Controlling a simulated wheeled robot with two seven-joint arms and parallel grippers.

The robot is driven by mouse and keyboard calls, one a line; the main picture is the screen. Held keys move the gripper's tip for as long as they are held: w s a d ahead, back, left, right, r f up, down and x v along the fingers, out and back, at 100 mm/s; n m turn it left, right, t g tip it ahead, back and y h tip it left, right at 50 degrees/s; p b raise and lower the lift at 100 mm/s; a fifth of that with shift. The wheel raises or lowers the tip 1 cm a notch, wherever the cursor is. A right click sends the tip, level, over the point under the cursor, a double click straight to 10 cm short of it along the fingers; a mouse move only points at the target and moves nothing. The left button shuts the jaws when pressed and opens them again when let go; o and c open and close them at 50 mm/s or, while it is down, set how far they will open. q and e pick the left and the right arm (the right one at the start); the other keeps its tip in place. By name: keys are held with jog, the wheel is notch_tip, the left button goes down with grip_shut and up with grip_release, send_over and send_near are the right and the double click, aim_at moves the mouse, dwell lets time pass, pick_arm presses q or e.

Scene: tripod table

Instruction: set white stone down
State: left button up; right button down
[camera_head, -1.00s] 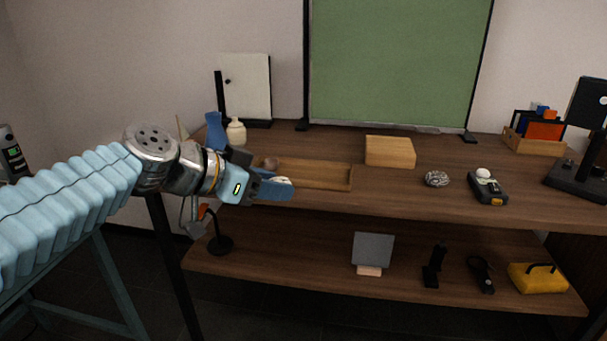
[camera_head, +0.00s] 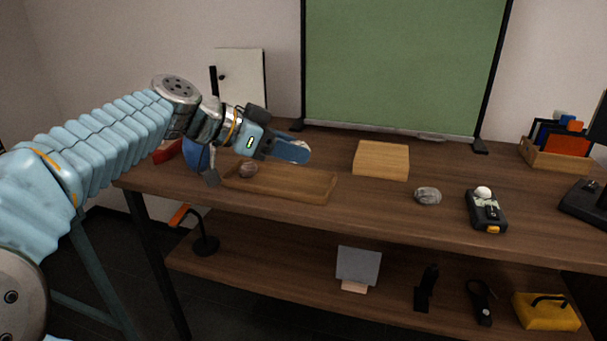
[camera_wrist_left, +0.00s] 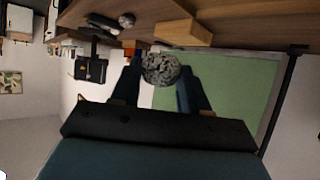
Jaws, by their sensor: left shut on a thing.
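My left gripper (camera_head: 297,151) is shut on the white stone, which shows as a pale patch (camera_head: 304,146) at the fingertips, mostly hidden by the blue fingers. In the left wrist view the stone (camera_wrist_left: 160,68) is round and speckled grey-white, between the two dark fingers (camera_wrist_left: 158,82). The gripper is above the tabletop, over or behind the right part of a shallow wooden tray (camera_head: 318,198); the exact height is unclear. A brown stone (camera_head: 248,169) lies in the tray's left part. My right gripper is out of view.
A wooden block (camera_head: 381,161) stands right of the tray. Farther right are a grey speckled stone (camera_head: 428,196) and a dark device (camera_head: 487,213) with a white ball on it. A green board (camera_head: 405,65) stands behind. The tray's right part looks clear.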

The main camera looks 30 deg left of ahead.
pick_arm(q)
send_over(305, 188)
jog(key=f, duration=0.6)
jog(key=shift+s+f, duration=0.3)
jog(key=shift+f, duration=0.1)
jog(key=shift+w+f, duration=0.15)
jog(key=shift+f, duration=0.8)
jog(key=shift+w+f, duration=0.1)
jog(key=shift+f, duration=0.8)
jog(key=shift+f, duration=0.15)
jog(key=o, duration=1.1)
jog(key=shift+r+p, duration=0.3)
jog(key=shift+p, duration=0.05)
jog(key=b+v, duration=0.1)
jog(key=v, duration=1.1)
jog(key=shift+s+f, duration=0.1)
jog(key=shift+f, duration=0.1)
